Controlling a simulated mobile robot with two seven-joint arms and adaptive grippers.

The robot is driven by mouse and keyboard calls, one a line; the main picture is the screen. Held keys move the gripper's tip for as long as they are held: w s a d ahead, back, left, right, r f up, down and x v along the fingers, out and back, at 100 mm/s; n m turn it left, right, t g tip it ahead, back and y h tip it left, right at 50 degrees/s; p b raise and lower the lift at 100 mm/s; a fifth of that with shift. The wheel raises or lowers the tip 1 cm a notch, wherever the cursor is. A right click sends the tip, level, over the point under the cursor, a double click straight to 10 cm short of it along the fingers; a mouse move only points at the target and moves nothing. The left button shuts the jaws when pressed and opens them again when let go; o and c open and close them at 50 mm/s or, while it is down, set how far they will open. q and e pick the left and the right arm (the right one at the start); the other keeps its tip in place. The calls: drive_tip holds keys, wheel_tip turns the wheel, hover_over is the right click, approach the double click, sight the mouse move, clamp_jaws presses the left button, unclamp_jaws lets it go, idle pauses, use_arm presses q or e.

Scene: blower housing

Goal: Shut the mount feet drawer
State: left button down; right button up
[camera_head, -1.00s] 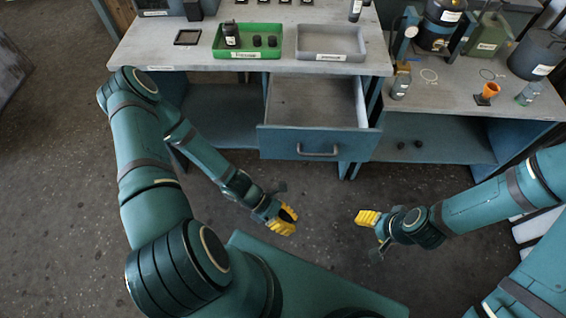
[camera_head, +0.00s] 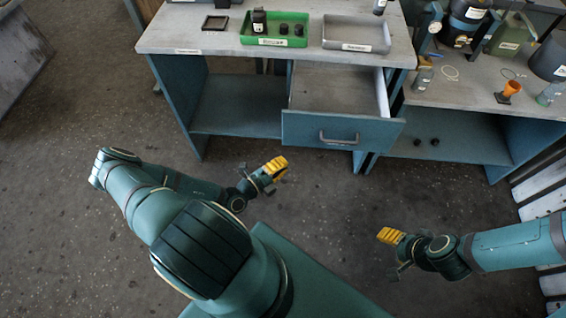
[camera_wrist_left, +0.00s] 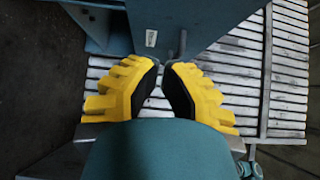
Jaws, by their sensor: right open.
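The mount feet drawer (camera_head: 341,130) is pulled out from under the workbench (camera_head: 213,50) in the head view. It has a blue front with a grey bar handle (camera_head: 338,138), and its visible interior looks empty. My left gripper (camera_head: 279,172) is in front of the bench, lower left of the drawer front and apart from it. In the left wrist view its yellow fingers (camera_wrist_left: 161,72) have a narrow gap between them and nothing seen in it. My right gripper (camera_head: 389,243) is open and empty, well below and right of the drawer.
A green tray (camera_head: 272,42) with dark parts and a grey tray (camera_head: 357,46) stand on the bench top. A second bench (camera_head: 478,89) at the right carries an orange cup (camera_head: 511,88) and containers. The floor before the drawer is clear.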

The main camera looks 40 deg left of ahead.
use_arm(q)
approach(307, 138)
drive_tip(key=w+d, duration=0.3)
drive_tip(key=d, duration=0.1)
drive_tip(key=shift+w+a+f+b, duration=0.1)
drive_tip(key=shift+w+a+b, duration=0.45)
drive_tip(key=shift+w+a, duration=0.7)
drive_tip(key=shift+w, duration=0.4)
use_arm(e)
drive_tip(key=shift+s+f, duration=0.25)
drive_tip(key=shift+f, duration=0.4)
